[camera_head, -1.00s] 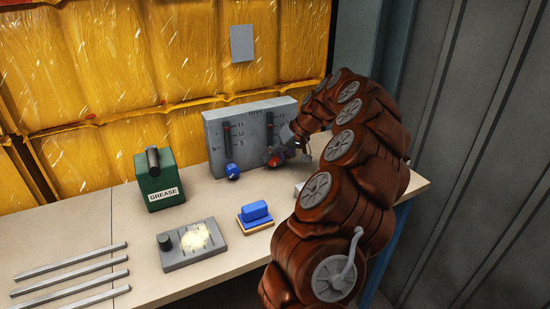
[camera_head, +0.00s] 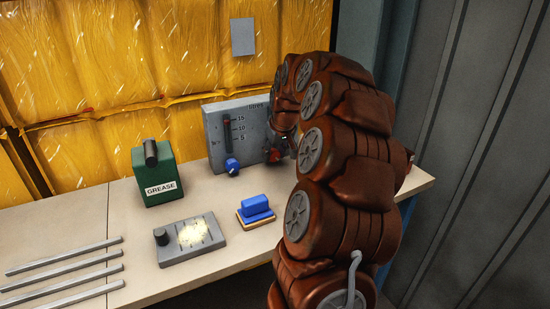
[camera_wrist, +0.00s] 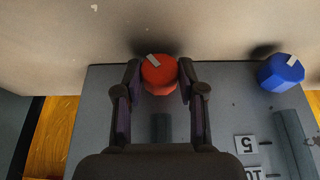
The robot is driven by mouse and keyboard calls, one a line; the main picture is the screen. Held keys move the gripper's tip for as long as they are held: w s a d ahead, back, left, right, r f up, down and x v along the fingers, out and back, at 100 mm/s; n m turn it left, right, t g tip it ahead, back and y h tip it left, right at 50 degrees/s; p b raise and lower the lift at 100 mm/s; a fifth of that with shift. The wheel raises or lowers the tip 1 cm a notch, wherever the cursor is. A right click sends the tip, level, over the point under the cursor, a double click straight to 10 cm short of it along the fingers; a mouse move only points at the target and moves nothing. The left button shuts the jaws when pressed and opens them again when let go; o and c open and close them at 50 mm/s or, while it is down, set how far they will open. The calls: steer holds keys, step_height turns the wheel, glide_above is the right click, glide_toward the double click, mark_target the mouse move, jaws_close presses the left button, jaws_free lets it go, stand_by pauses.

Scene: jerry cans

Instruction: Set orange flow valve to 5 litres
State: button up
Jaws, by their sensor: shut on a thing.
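The orange-red valve knob (camera_wrist: 159,76) has a white pointer mark slanting to the upper left in the wrist view. It sits low on the grey gauge panel (camera_head: 215,155) and partly shows in the head view (camera_head: 273,156). My gripper (camera_wrist: 160,84) is shut on this knob, one finger on each side. In the head view my arm hides the orange valve's gauge and scale, so its level cannot be read. The blue knob (camera_wrist: 281,72), also with a white mark, is apart to the right in the wrist view; its gauge (camera_head: 228,136) reads 15, 10, 5 downward.
A green grease can (camera_head: 153,176), a grey plate with a black knob and pale smear (camera_head: 192,240), and a blue-handled block (camera_head: 256,208) stand on the bench. Several metal bars (camera_head: 65,275) lie front left. Yellow sheeting (camera_head: 100,70) is behind. Bare bench lies before the panel.

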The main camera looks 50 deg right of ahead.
steer(key=h+b, duration=0.1)
steer(key=h, duration=0.1)
steer(key=n+g+h+b, duration=0.1)
steer(key=h, duration=0.1)
steer(key=h+b, duration=0.2)
steer(key=shift+w+a+f+g, duration=0.2)
steer(key=shift+a+g, duration=0.2)
steer(key=h+b, duration=0.1)
steer(key=h, duration=0.1)
steer(key=n+h+b, duration=0.1)
steer(key=h+b, duration=0.1)
steer(key=shift+w+a+f+g+b, duration=0.1)
steer(key=shift+a+f+g+b, duration=0.1)
steer(key=shift+g+b, duration=0.15)
steer(key=shift+n+g+h+b, duration=0.25)
steer(key=shift+n+h+b, duration=0.25)
steer(key=shift+h+b, duration=0.45)
steer(key=shift+a+h, duration=0.1)
steer(key=shift+h, duration=0.25)
steer(key=o, duration=1.1)
steer(key=shift+o, duration=0.2)
